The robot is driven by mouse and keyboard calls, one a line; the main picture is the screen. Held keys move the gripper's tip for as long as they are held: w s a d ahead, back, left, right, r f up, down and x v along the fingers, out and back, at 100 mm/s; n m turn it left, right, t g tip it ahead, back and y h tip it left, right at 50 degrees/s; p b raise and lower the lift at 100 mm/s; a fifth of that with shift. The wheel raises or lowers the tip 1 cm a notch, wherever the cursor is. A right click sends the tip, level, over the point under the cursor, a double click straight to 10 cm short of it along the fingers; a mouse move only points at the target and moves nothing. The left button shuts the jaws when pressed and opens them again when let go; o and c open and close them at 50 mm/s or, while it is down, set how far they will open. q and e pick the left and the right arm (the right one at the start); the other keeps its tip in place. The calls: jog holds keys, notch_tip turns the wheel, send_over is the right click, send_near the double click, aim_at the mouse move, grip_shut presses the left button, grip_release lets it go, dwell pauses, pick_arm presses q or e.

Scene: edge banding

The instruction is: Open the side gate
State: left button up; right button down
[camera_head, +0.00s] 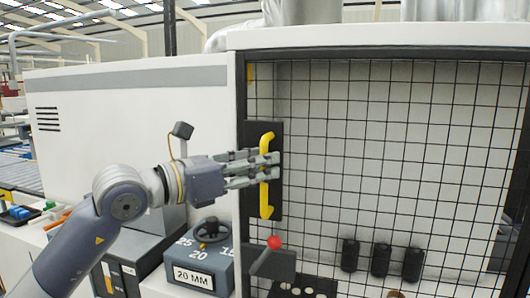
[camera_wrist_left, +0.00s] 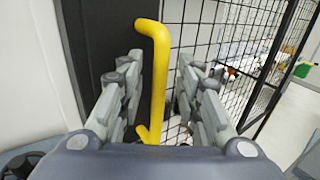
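The side gate is a black wire-mesh panel (camera_head: 400,150) in a dark frame and looks shut. A yellow bar handle (camera_head: 264,195) stands upright on a black plate (camera_head: 277,207) at its left edge. My left gripper (camera_head: 272,168) is at the handle, its fingers level with the bar's middle. In the left wrist view the yellow handle (camera_wrist_left: 159,80) runs between the two open fingers, with a gap visible on the right side; contact on the left side cannot be told. My right gripper is not in view.
Below the handle are a red-knobbed lever (camera_head: 274,243) and a grey dial box (camera_head: 200,262) marked 20 MM. Several black rollers (camera_head: 380,260) stand behind the mesh. A white machine housing (camera_head: 110,110) lies to the left.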

pick_arm(q)
jog(key=shift+x, duration=0.9)
jog(key=shift+c, duration=0.2)
grip_shut()
